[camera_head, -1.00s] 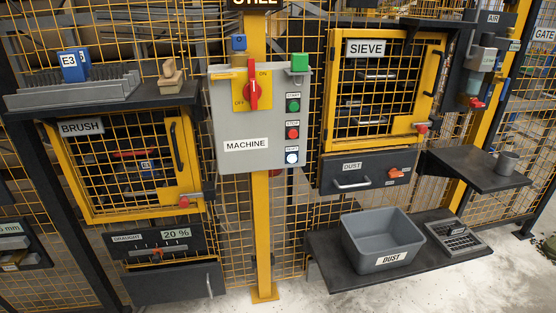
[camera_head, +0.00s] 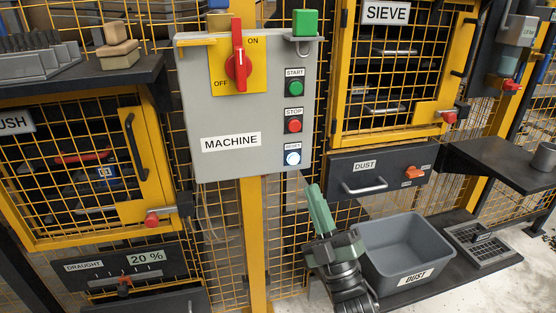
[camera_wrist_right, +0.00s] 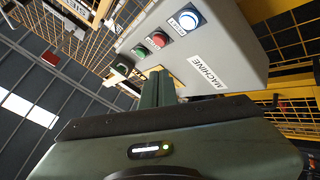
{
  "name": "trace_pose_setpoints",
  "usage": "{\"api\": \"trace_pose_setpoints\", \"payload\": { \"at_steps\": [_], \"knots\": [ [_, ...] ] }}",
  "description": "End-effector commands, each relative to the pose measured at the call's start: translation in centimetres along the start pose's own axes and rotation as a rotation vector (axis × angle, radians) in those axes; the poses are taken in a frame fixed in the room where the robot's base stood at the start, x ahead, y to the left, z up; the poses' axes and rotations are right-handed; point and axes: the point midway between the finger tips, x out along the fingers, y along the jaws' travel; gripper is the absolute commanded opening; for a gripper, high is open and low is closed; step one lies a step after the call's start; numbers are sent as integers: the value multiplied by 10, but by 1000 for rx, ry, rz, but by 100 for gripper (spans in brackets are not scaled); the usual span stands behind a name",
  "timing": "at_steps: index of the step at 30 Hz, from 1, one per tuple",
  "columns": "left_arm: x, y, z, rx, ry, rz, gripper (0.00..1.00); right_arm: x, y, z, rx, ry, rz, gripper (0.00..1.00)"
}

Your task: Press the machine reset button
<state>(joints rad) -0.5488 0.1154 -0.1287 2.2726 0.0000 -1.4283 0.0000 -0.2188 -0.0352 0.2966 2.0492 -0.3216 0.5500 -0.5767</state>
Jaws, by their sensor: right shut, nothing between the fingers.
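The grey machine box (camera_head: 220,110) is mounted on a yellow post. Its white reset button (camera_head: 293,158) with a blue surround sits lowest in the column, under the red stop button (camera_head: 293,126) and the green start button (camera_head: 295,88). My right gripper (camera_head: 314,190) is shut and empty, pointing up, below and slightly right of the reset button, apart from it in the picture. In the right wrist view the reset button (camera_wrist_right: 188,19) shows lit, beyond the shut fingers (camera_wrist_right: 158,85) and up to the right. My left gripper is not in view.
A red rotary switch (camera_head: 238,66) stands upright at ON on the box. A green block (camera_head: 305,22) sits on a bracket at its top right. A grey dust bin (camera_head: 385,268) stands on a low shelf behind my right gripper. The dust drawer (camera_head: 350,165) juts out at right.

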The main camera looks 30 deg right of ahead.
Motion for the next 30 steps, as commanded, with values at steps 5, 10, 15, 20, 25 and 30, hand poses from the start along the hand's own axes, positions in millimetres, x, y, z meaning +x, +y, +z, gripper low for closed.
{"api": "trace_pose_setpoints", "payload": {
  "at_steps": [5, 10, 15, 20, 25, 30],
  "knots": [
    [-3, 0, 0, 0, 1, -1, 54, 1, 6, -3, -13, 12, 15, 0],
    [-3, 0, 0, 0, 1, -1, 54, 1, 6, -3, -12, 10, 13, 0],
    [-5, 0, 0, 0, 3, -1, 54, 4, 3, 0, -11, 11, 13, 0],
    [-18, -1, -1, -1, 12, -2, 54, 15, -6, 8, -11, 11, 13, 0],
    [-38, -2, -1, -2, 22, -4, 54, 32, -18, 21, -11, 12, 14, 0],
    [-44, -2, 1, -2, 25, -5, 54, 48, -29, 32, -11, 11, 13, 0]
  ]
}}
